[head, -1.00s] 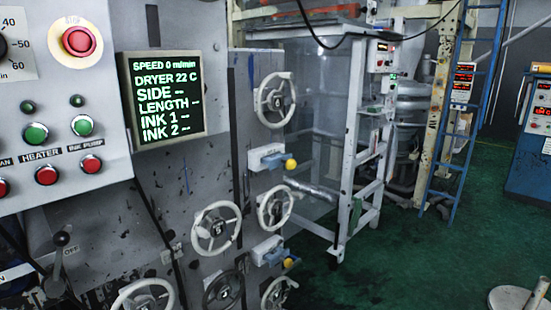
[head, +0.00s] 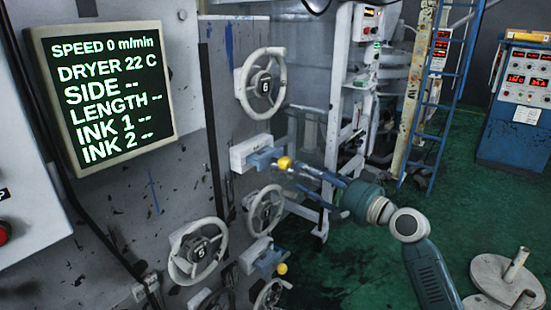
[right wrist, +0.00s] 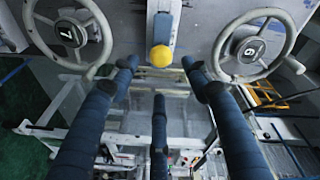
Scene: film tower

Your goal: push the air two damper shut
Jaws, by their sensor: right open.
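Two dampers sit on the machine's side face, each a white block with a blue lever and a yellow knob. The upper damper (head: 255,153) has its knob (head: 284,162) sticking out to the right; the lower damper (head: 262,255) is below. I cannot read which is air two. My right gripper (head: 303,178) is open, with its fingers pointing left at the upper knob. In the right wrist view a yellow knob (right wrist: 161,56) lies just beyond and between the spread fingertips (right wrist: 158,72); contact is not clear. My left gripper is not in view.
Handwheels surround the upper damper: one above (head: 264,84), one below (head: 267,212), one lower left (head: 197,250). A display panel (head: 103,98) is at the left. A white frame (head: 345,100) stands behind my arm.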

